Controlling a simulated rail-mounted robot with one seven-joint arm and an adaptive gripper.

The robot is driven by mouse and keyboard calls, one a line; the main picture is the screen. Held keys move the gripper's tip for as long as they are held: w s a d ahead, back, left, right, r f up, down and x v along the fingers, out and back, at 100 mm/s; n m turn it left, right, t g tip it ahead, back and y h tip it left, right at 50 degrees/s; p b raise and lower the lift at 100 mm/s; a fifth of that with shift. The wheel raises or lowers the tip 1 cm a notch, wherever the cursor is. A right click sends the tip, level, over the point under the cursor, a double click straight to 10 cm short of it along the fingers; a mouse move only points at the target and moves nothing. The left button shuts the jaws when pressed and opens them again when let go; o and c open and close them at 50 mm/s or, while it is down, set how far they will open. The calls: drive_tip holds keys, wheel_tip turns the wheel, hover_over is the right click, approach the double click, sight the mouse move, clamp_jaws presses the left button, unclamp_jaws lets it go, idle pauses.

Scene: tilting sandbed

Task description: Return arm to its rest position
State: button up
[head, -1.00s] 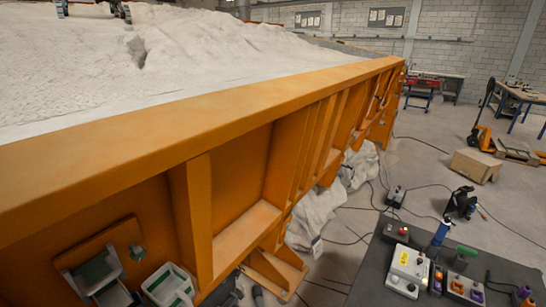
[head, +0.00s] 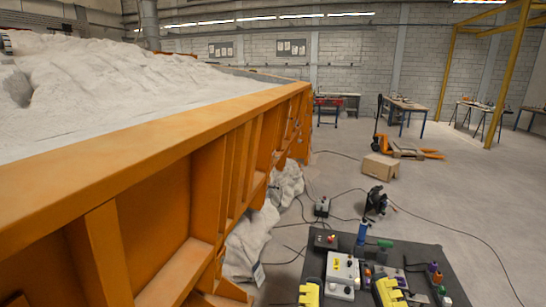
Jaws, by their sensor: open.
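Two yellow fingertips of my gripper (head: 348,293) show at the bottom edge of the head view, one on each side of the white control box. They are well apart, with nothing seen held between them. The rest of the gripper and my arm are below the frame and hidden. The orange sandbed wall (head: 150,140) is to the left of the gripper, and pale sand (head: 110,75) lies behind its rim.
A dark table (head: 440,272) below holds a white control box (head: 342,268), a blue cylinder (head: 362,234) and small tools. White sacks (head: 250,240) lie by the wall. A cardboard box (head: 381,166), a pallet jack (head: 379,140) and cables are on the floor. Open floor (head: 480,200) lies right.

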wheel_tip(320, 180, up, 23)
drive_tip(key=m+p, duration=0.2)
drive_tip(key=p, duration=2.1)
drive_tip(key=shift+w+m+p, duration=0.2)
drive_tip(key=shift+m+p, duration=0.1)
drive_tip(key=shift+p, duration=0.1)
